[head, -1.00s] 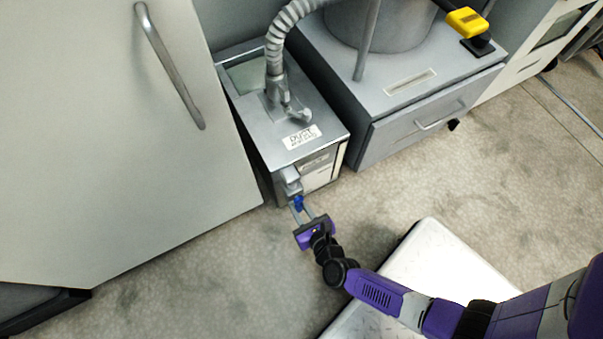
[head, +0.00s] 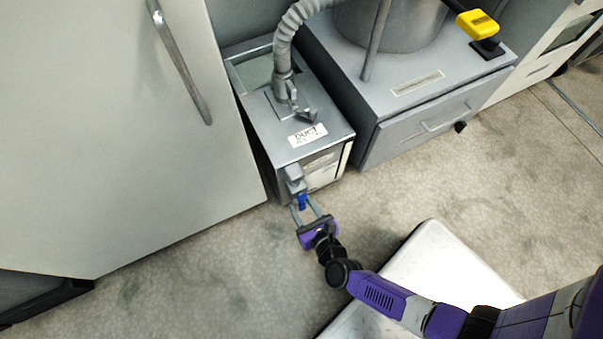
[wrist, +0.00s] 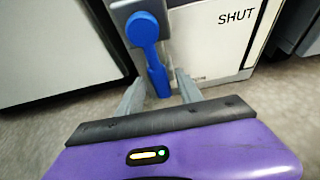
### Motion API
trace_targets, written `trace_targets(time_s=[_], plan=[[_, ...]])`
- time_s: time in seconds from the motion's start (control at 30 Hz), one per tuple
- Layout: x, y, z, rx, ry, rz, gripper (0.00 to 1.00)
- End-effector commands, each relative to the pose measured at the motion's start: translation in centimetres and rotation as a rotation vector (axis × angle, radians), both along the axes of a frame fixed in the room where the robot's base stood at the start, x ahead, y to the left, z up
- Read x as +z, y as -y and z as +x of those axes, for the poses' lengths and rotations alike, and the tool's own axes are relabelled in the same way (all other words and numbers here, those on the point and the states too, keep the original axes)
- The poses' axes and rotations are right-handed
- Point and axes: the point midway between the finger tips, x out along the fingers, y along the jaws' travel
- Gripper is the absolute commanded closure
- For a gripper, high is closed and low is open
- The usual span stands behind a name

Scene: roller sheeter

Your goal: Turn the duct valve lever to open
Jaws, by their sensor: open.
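The blue duct valve lever (wrist: 149,48) shows in the wrist view, its round hub on a grey bracket and its arm hanging down, slightly to the right. The lever also shows in the head view (head: 302,201), low on the front of the grey duct box (head: 262,120). My gripper (wrist: 157,90) is open, with one finger on each side of the lever's lower end. I cannot tell whether either finger touches it. In the head view my gripper (head: 306,207) reaches the box front from below.
The word SHUT (wrist: 236,18) is on the white panel right of the lever. A tall grey cabinet door (head: 110,130) stands close on the left. A grey drawer unit (head: 425,122) stands right of the box. Carpeted floor is open in front.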

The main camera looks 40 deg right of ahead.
Motion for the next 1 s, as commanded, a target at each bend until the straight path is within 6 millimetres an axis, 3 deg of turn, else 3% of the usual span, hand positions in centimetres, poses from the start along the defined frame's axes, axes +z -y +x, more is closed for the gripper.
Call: trace_targets(time_s=[0.3, 0.47, 1.0], plan=[[2.2, -1.3, -4.5, 0.001, -0.002, 0.001, 0.57], [2.7, -1.7, -6.0, 0.001, -0.001, 0.001, 0.57], [2.8, -1.9, -6.4, 0.001, 0.0, 0.001, 0.57]])
